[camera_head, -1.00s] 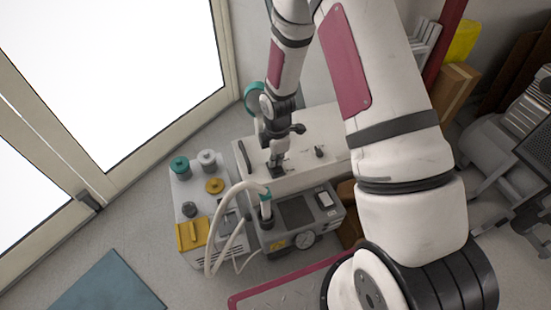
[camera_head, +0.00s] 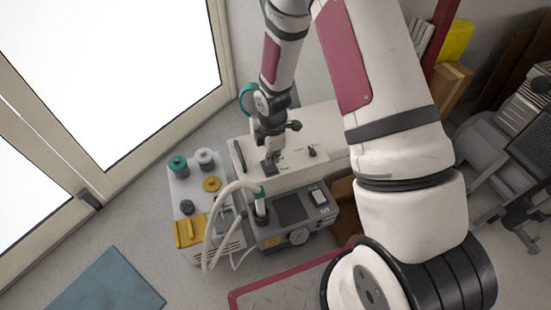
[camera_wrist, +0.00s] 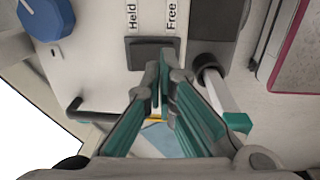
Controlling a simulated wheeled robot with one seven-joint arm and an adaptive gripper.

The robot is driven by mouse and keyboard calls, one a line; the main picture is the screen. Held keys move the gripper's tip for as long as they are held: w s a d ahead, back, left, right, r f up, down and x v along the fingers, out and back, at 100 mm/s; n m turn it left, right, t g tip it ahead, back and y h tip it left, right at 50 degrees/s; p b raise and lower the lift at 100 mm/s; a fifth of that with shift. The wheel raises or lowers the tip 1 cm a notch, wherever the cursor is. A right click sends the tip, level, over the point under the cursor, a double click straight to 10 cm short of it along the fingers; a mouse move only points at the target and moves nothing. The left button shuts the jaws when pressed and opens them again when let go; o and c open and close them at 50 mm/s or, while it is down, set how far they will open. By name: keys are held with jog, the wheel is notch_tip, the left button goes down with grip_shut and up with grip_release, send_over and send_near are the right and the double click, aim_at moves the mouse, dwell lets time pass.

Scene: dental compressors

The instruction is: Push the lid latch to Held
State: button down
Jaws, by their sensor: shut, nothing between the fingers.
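The lid latch (camera_wrist: 152,52) is a dark rectangular piece on a pale panel in the wrist view. The printed words Held (camera_wrist: 132,15) and Free (camera_wrist: 172,15) stand above it, Held left and Free right. I cannot tell for certain which way the latch is set. My gripper (camera_wrist: 163,78) is shut and empty, its fingertips close to the latch's lower right edge; contact is unclear. In the head view my gripper (camera_head: 270,150) points down at the white box (camera_head: 322,122), over the dark latch, which is small and partly hidden there.
A blue knob (camera_wrist: 48,16) and a dark bar handle (camera_wrist: 92,115) lie left of the latch in the wrist view. A pale hose end with a teal collar (camera_wrist: 236,122) is at right. In front of the box stands a grey gauge unit (camera_head: 292,212) with looping hoses.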

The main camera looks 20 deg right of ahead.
aim_at(273, 171)
notch_tip(273, 171, up, 11)
jog(key=s+p, duration=0.1)
jog(key=p, duration=0.1)
jog(key=shift+s+f, duration=0.15)
jog(key=shift+f, duration=0.05)
